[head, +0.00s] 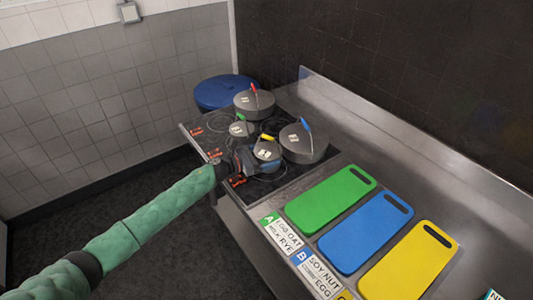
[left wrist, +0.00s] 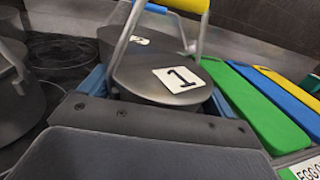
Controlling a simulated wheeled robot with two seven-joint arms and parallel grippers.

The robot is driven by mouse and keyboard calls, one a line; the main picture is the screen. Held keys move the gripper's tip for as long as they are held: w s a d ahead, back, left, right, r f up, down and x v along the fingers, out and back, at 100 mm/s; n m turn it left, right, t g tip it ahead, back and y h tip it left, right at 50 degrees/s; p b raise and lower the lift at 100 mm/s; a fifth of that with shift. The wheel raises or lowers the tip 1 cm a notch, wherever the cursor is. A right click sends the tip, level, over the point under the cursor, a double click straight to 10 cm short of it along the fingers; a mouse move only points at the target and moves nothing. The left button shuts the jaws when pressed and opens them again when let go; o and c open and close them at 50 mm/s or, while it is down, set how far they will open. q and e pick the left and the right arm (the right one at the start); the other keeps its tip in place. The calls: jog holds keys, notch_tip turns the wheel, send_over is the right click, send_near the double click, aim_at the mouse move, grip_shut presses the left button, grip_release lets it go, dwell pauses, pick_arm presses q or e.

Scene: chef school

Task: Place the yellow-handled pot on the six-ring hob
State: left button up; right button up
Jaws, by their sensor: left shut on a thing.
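The yellow-handled pot (head: 267,150) is a small grey lidded pot at the front right part of the dark six-ring hob (head: 268,185). In the left wrist view its lid (left wrist: 150,75) carries a white label with a "1", and its yellow handle (left wrist: 186,4) rises at the top. My left gripper (head: 246,158) reaches it from the left and is shut on its body. The blue fingers lie on both sides of it in the left wrist view (left wrist: 155,98). I cannot tell whether the pot's base touches the hob. My right gripper is not in view.
A large blue-handled pot (head: 303,145) stands close right of it. A green-handled pot (head: 239,129) and a red-handled pot (head: 254,103) stand behind. Green (head: 330,200), blue (head: 366,232) and yellow boards (head: 410,262) lie on the steel counter. A blue round lid (head: 222,92) is beyond.

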pick_arm(q)
jog(key=shift+f, duration=0.35)
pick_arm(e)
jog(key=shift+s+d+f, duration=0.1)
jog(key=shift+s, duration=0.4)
pick_arm(q)
jog(key=shift+f, duration=0.15)
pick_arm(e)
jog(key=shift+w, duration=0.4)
pick_arm(q)
jog(key=o, duration=0.9)
jog(key=shift+o, duration=0.2)
jog(key=shift+r, duration=0.2)
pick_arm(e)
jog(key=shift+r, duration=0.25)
